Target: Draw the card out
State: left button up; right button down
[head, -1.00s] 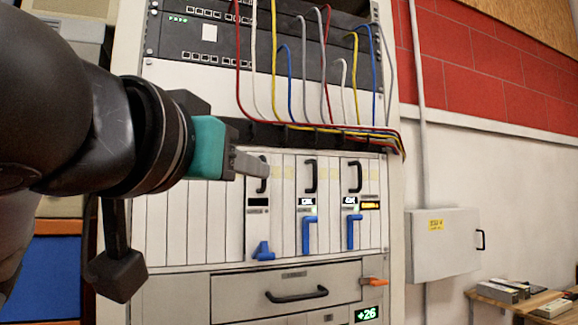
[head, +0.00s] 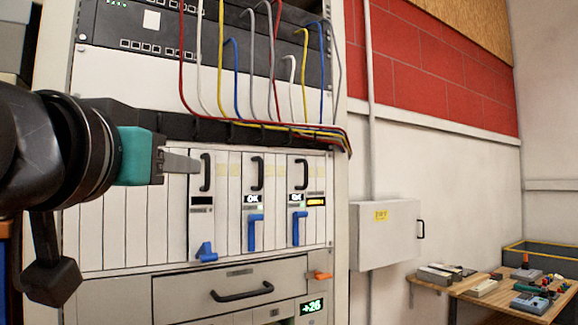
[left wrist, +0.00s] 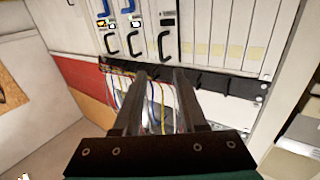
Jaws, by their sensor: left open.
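Three cards with black handles and blue levers sit in the rack's card row. The left card (head: 202,225) has a dark display and its blue lever (head: 207,252) is tilted low. The middle card (head: 255,222) shows "OK" and the right card (head: 300,205) has a lit display; their blue levers stand upright. My left gripper (head: 196,163) is open and empty, its tip close to the left card's handle (head: 206,172). In the left wrist view, that handle (left wrist: 166,45) is beyond the spread fingers (left wrist: 160,76). I cannot tell contact. My right gripper is not in view.
Coloured cables (head: 250,124) hang above the card row. A drawer with a black handle (head: 242,292) is below. A grey wall box (head: 385,235) is right of the rack. A wooden table (head: 490,300) with several small devices stands at the lower right.

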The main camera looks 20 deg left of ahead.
aim_at(207, 171)
pick_arm(q)
jog(key=p+x, duration=0.5)
jog(key=x, duration=0.2)
jog(key=shift+w, duration=0.45)
jog(key=shift+w+a+f+p, duration=0.1)
jog(key=shift+w+a+p, duration=0.1)
jog(key=shift+w+p, duration=0.25)
jog(key=shift+w+a, duration=0.15)
jog(key=shift+w, duration=0.15)
jog(key=p+x, duration=0.1)
jog(key=p, duration=0.4)
jog(key=shift+w+p, duration=0.35)
jog(key=shift+w+a+p, duration=0.15)
jog(key=shift+w+p, duration=0.05)
jog(key=shift+p, duration=1.15)
